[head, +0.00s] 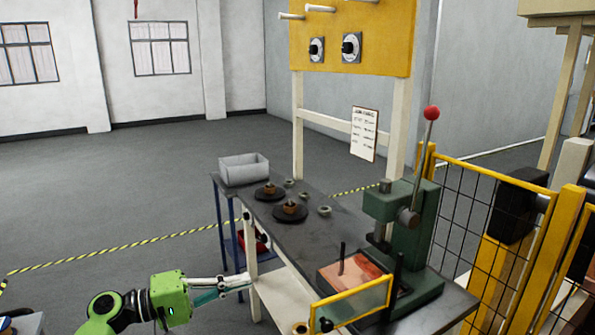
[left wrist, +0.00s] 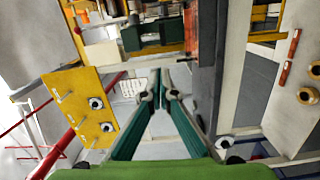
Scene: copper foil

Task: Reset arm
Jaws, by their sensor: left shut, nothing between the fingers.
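My left gripper (head: 240,281) reaches in from the lower left, low and in front of the workbench (head: 335,228). Its fingertips appear near the bench's white front leg; I cannot tell whether they touch it. In the left wrist view its fingers (left wrist: 159,82) come together at the tips with nothing between them. The green arm press (head: 405,225) with a red ball handle stands on the right of the bench. A copper-coloured sheet (head: 352,272) lies at its base behind a yellow-framed clear guard (head: 352,302). My right gripper is not in view.
A grey bin (head: 244,169) stands at the bench's far left end. Two dark discs with copper-coloured pieces and several small rings lie nearby. A yellow mesh fence (head: 473,210) borders the right side. The floor (head: 150,205) left of the bench is mostly clear.

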